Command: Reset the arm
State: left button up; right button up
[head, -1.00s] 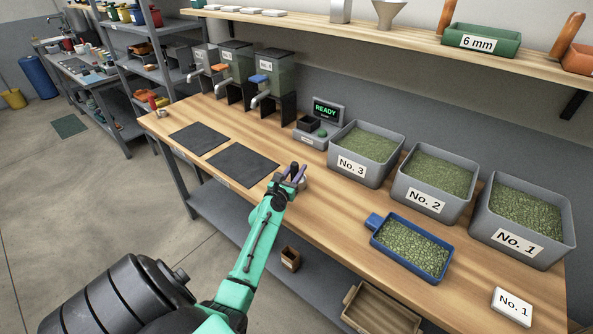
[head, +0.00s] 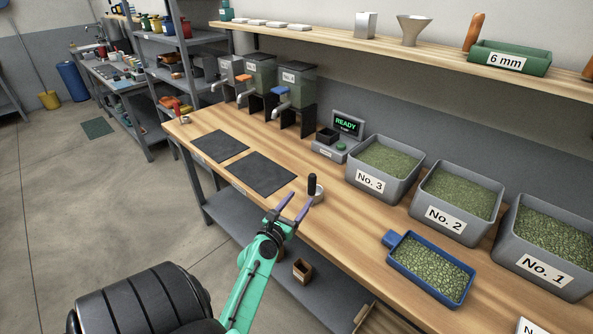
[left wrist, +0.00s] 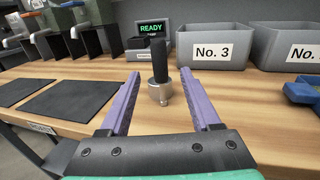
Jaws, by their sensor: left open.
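My left gripper (head: 294,207) is open and empty near the front edge of the workbench (head: 340,220). Its purple fingers also show in the left wrist view (left wrist: 164,96). Just beyond the fingertips, a small metal tamper-like tool with an upright black handle (head: 312,186) stands on the bench. In the left wrist view the same tool (left wrist: 159,76) appears upright between the fingers' lines, apart from them. My right gripper is not in view.
Grey bins No. 3 (head: 382,168), No. 2 (head: 452,198) and No. 1 (head: 547,246) hold green beans. A blue tray (head: 430,270) of beans lies before them. Dark mats (head: 257,174) lie left. A scale (head: 335,150) reads READY. Hoppers (head: 292,92) stand behind.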

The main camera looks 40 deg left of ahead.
pick_arm(q)
jog(key=shift+s+d, duration=0.15)
jog(key=shift+s, duration=0.35)
